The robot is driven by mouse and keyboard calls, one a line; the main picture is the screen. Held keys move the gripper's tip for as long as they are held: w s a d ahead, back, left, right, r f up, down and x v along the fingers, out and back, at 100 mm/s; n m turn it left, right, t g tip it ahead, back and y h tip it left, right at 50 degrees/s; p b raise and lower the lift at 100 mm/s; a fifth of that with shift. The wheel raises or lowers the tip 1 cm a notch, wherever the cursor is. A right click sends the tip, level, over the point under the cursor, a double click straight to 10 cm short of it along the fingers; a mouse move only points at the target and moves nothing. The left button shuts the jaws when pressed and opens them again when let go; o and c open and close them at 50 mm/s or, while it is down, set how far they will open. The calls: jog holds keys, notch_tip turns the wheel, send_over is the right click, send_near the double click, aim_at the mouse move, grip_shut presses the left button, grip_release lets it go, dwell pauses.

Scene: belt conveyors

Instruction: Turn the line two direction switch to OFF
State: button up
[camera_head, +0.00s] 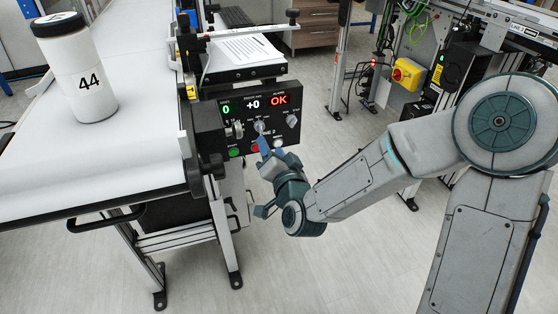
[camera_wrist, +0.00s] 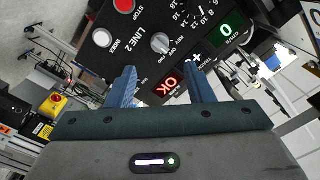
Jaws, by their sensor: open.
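The line two control panel (camera_head: 262,107) is dark, with lit displays and knobs on its face. A grey knob (camera_head: 259,127) in the middle of its knob row appears to be the direction switch. My gripper (camera_head: 264,148) is in front of the panel's lower edge, just below this knob. In the wrist view its two blue fingers are apart and empty (camera_wrist: 161,75), with the knob beyond their tips. I see no contact.
A red STOP button (camera_wrist: 124,5) and a white button (camera_wrist: 102,38) sit beside the knob. Another knob (camera_head: 291,120) is on the panel's right. A conveyor (camera_head: 95,150) carries a white canister (camera_head: 78,75) marked 44. Open floor lies below the panel.

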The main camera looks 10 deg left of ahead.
jog(key=shift+b+v, duration=2.6)
jog(key=shift+b, duration=0.3)
jog(key=shift+s, duration=0.1)
